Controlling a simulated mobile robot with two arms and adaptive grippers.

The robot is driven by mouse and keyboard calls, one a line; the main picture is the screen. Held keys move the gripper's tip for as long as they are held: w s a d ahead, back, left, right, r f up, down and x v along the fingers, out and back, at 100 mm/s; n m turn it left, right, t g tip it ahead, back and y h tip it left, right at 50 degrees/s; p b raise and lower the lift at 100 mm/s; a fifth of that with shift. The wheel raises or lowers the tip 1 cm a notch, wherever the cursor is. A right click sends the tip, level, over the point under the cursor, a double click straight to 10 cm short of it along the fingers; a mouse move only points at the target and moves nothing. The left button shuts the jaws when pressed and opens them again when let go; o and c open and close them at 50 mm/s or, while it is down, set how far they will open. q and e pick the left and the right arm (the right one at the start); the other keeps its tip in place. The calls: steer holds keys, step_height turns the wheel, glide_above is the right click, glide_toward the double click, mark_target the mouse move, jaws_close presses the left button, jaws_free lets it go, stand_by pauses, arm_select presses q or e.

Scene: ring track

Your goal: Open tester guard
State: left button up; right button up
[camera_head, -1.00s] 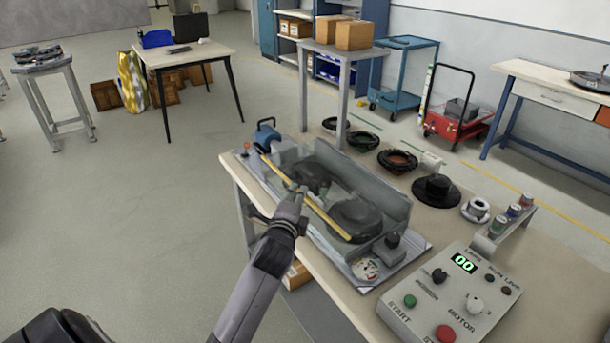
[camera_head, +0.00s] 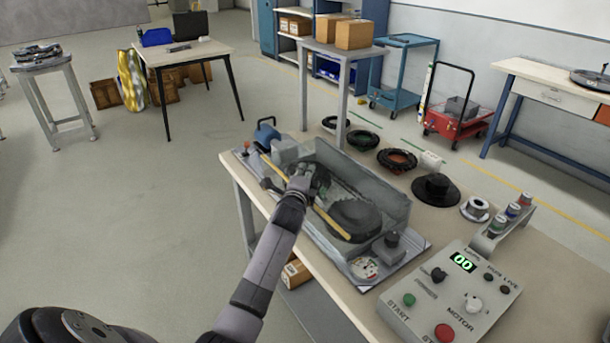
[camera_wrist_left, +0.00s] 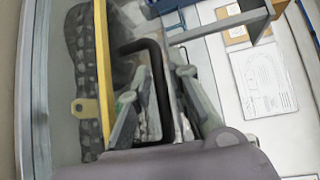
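The tester guard (camera_head: 388,197) is a clear cover with a yellow edge bar, over dark round parts on the tester at the front of the bench. Its yellow bar (camera_head: 331,222) runs along the side nearest my left arm and also shows in the left wrist view (camera_wrist_left: 103,50). My left gripper (camera_head: 301,180) is at the middle of this bar and hides part of it. In the left wrist view, the left gripper's fingers (camera_wrist_left: 160,85) are apart, with a black bent handle (camera_wrist_left: 163,95) between them. Contact with the handle is unclear. My right gripper is not in view.
A control box (camera_head: 455,295) with buttons and a display stands at the bench's right front. Open floor is to the left.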

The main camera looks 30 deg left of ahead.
arm_select(q)
jaws_close()
stand_by(0.6)
